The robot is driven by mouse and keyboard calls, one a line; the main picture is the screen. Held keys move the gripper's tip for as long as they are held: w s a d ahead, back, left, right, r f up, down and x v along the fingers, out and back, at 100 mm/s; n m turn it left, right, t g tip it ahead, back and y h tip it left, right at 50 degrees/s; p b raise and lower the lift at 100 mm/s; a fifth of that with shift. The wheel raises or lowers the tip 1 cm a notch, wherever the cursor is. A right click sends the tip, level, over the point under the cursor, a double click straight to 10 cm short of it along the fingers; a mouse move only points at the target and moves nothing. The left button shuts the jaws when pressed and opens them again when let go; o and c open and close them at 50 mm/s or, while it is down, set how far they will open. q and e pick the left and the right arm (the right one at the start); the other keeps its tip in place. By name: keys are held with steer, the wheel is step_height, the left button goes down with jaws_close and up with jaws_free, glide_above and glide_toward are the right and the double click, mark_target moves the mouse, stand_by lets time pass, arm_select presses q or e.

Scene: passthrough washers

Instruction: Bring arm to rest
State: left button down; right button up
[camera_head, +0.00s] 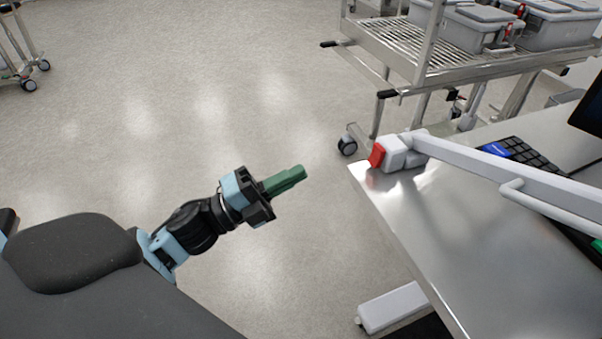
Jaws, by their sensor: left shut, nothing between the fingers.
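My left arm (195,228) reaches out from the lower left, over open floor. Its gripper (302,171) has green fingers that are shut together and hold nothing. The fingertips point to the right and slightly up in the picture, apart from the metal table by a gap. My right gripper is not in the head view.
A steel table (420,235) stands at the right, with a white barred handle (520,180), a red-ended block (377,156) and a keyboard (525,152). A wire cart (440,68) with grey bins (480,30) is behind it.

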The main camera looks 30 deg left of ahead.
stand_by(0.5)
arm_select(q)
steer(key=s+f+n+g+y+p, duration=0.4)
steer(key=s+f+n+y+p, duration=0.55)
steer(key=s+f+n, duration=0.9)
steer(key=s+d+f+n+g+y, duration=0.1)
steer(key=s+f+n+g, duration=0.1)
steer(key=s, duration=0.3)
steer(key=s+d+f+n+g, duration=0.1)
steer(key=s+f+n+g, duration=0.1)
steer(key=s+f+n, duration=0.1)
steer(key=shift+s+d+f+y+p, duration=0.3)
steer(key=shift+s+d+f+y, duration=0.15)
steer(key=shift+s, duration=0.4)
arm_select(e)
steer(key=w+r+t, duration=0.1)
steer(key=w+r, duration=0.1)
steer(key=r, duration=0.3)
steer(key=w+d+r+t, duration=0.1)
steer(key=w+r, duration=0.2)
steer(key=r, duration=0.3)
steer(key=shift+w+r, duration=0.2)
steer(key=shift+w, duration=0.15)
